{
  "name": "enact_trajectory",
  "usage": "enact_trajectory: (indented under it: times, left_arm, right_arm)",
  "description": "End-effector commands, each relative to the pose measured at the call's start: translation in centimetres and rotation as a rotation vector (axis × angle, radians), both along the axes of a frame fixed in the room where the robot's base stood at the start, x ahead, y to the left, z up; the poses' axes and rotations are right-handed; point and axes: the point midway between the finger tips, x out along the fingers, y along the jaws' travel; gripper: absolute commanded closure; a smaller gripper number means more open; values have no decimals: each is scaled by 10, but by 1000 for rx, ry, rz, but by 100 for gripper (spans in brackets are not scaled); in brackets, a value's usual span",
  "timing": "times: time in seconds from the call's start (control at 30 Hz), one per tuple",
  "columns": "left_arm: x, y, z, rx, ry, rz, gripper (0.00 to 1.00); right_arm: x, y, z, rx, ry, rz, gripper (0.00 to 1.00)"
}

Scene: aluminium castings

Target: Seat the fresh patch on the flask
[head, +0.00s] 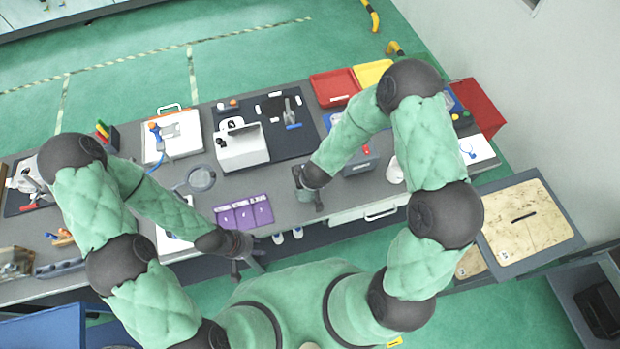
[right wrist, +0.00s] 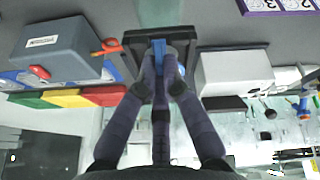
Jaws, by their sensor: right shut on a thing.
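My right gripper (head: 315,203) hangs over the front of the bench, between the white box and the grey box. In the right wrist view its fingertips (right wrist: 160,52) are closed around a small blue piece (right wrist: 158,46). A dark square-edged thing (right wrist: 255,52) lies right behind the fingertips; I cannot tell whether it is joined to the blue piece. My left gripper (head: 248,264) is at the bench's front edge, below the purple tray, with fingers apart and nothing visible between them. I cannot make out for sure which things are the flask and the fresh patch.
The white box (head: 240,150) and grey box (head: 352,165) stand on the grey bench on either side of my right gripper. A purple numbered tray (head: 243,213) lies at the front edge. Red (head: 334,88) and yellow (head: 372,74) bins stand at the back.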

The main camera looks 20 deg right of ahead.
Motion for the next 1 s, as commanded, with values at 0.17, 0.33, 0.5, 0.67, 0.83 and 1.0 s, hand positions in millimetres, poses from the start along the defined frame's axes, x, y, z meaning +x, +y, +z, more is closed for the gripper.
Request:
enact_trajectory:
  times: [0.17,0.33,0.5,0.67,0.83,1.0]
  left_arm:
    - [0,0,0,0,0,0,60]
    - [0,0,0,0,0,0,60]
    - [0,0,0,0,0,0,60]
    - [0,0,3,0,0,0,60]
    - [0,0,7,0,0,0,60]
    - [0,0,7,0,0,0,60]
  right_arm:
    - [0,0,-1,0,0,0,100]
    - [0,0,-1,0,0,0,100]
    - [0,0,0,0,0,1,100]
    - [0,0,0,-2,1,4,100]
    - [0,0,0,-4,0,7,100]
    - [0,0,0,-4,0,7,100]
